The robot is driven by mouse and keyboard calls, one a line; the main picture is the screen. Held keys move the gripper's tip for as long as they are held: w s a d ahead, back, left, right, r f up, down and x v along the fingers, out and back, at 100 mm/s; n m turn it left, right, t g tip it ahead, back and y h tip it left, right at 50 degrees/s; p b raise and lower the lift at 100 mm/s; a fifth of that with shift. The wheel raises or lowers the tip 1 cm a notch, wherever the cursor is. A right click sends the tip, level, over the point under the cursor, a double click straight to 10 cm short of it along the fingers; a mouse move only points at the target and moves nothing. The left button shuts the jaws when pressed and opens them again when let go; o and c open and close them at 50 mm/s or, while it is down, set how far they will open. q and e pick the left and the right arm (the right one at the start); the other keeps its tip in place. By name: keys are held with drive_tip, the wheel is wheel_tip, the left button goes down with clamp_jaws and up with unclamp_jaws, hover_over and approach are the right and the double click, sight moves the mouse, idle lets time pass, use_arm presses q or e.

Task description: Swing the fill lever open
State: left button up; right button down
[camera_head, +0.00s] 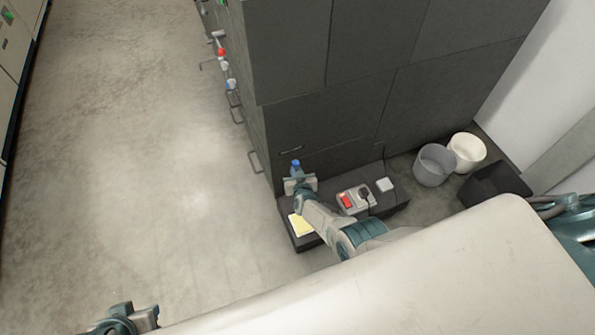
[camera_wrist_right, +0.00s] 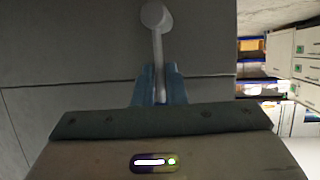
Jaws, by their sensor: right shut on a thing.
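The fill lever (camera_wrist_right: 157,45) is a slim pale grey bar hanging from a round hub on a dark grey panel (camera_wrist_right: 70,55) in the right wrist view. My right gripper (camera_wrist_right: 160,88) is shut on the lever's lower end, with one blue finger on each side. In the head view my right gripper (camera_head: 296,167) is at the lower near corner of the dark grey cabinet (camera_head: 335,110); the lever itself cannot be made out there. Part of my left arm shows at the bottom left, but no left fingers are visible.
A low dark plinth (camera_head: 398,202) carries a socket block (camera_head: 354,199), a white box (camera_head: 384,184) and a yellow pad (camera_head: 301,225). A grey bucket (camera_head: 433,165), a white bucket (camera_head: 467,152) and a black bin (camera_head: 493,183) stand right. The floor (camera_head: 140,170) at left is clear.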

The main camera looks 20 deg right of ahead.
sight(296, 170)
drive_tip(key=shift+a, duration=0.15)
idle(0.3)
drive_tip(key=c, duration=1.5)
unclamp_jaws()
